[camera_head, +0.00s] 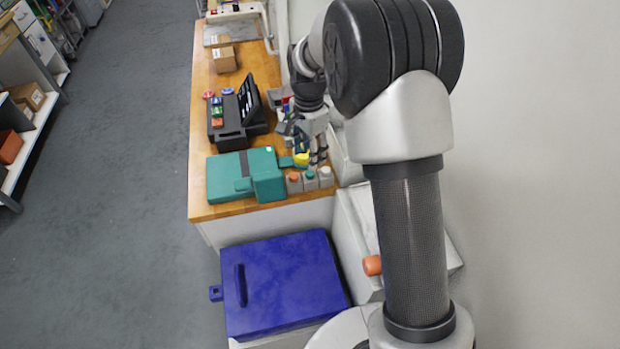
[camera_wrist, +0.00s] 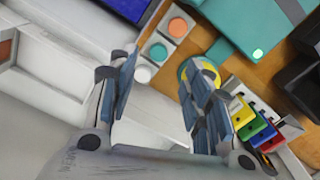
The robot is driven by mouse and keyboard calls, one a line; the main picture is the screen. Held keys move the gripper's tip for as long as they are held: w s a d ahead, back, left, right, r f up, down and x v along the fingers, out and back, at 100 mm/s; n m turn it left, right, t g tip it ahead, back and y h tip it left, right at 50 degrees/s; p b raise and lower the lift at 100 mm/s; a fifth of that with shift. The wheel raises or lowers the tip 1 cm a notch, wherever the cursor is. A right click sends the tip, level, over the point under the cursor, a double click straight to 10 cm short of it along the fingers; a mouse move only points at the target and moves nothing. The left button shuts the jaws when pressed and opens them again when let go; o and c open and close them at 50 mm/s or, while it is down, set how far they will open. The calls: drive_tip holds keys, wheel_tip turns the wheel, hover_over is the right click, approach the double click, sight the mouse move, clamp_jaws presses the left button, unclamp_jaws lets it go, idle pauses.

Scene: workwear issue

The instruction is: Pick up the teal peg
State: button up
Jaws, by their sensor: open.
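A round teal top (camera_head: 310,174), which looks like the teal peg, sits on the middle of three small grey blocks at the counter's near edge. It also shows in the wrist view as a teal disc (camera_wrist: 158,52) between an orange one and a white one. Its lower part is hidden. My gripper (camera_head: 310,152) is over the near right end of the counter, just behind the blocks. In the wrist view my gripper (camera_wrist: 160,78) is open, its fingers wide apart with nothing between them. The teal disc appears beyond the gap between the fingertips.
A teal case (camera_head: 228,180) lies left of the blocks. A yellow round thing (camera_head: 302,159) is close beside my gripper. A rack of coloured pieces (camera_wrist: 257,130) lies near the right finger. A black device (camera_head: 240,110) stands farther back. A blue-lidded box (camera_head: 285,285) is below the counter.

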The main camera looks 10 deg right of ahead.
sight(310, 178)
drive_tip(key=shift+d+f+b, duration=0.1)
drive_tip(key=shift+f+b, duration=1.1)
drive_tip(key=shift+f, duration=2.4)
drive_tip(key=shift+r, duration=0.1)
drive_tip(key=shift+c, duration=0.2)
drive_tip(key=c, duration=0.8)
